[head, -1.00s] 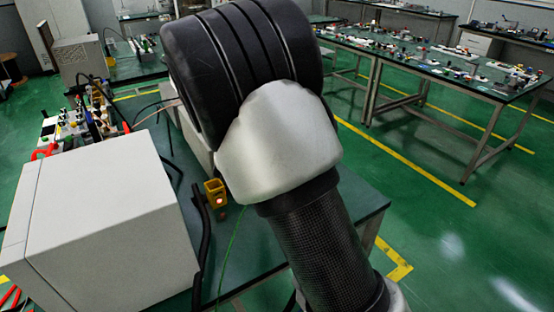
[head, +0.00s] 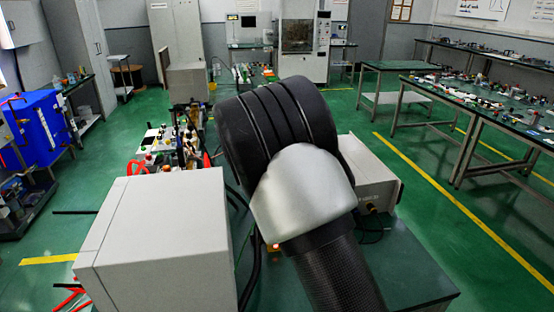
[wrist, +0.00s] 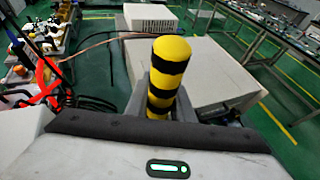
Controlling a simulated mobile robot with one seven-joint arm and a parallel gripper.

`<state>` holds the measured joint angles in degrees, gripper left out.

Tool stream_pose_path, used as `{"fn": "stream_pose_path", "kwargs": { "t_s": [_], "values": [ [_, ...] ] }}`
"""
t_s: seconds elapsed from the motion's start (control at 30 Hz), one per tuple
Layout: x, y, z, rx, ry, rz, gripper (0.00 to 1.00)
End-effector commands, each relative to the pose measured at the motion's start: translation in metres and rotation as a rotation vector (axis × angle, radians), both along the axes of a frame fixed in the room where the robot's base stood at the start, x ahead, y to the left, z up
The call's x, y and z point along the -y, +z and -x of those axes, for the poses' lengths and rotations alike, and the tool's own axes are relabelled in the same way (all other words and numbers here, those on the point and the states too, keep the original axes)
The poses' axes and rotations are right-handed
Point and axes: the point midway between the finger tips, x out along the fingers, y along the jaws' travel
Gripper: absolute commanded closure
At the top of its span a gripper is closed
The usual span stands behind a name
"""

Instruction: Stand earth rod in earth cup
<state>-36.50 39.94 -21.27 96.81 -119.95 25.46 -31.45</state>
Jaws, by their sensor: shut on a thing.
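The earth rod, with its yellow and black striped grip (wrist: 170,75), stands up in the middle of the wrist view. My gripper (wrist: 160,105) is shut on it, with a grey finger on either side. The rod's lower part is hidden behind the gripper body. A copper-coloured cable (wrist: 115,36) runs left from near the rod's top. In the head view my arm hides the gripper and rod.
A large pale cabinet (head: 165,245) stands at front left on the green bench (head: 415,275). Another pale box (head: 372,175) stands behind my arm. Dark cables (head: 250,275) run between. Loose parts and red cables lie at the left. The aisle floor at right is clear.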

Motion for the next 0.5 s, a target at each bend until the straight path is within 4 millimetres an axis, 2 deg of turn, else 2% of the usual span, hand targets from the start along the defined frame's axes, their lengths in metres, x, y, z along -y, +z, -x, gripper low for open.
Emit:
{"fn": "stream_pose_path", "kwargs": {
  "t_s": [0.33, 0.5],
  "values": [
    [0.0, 0.0, 0.0, 0.003, -0.001, -0.002, 1.0],
    [0.0, -0.012, 0.0, 0.003, 0.0, 0.0, 1.0]
  ]
}}
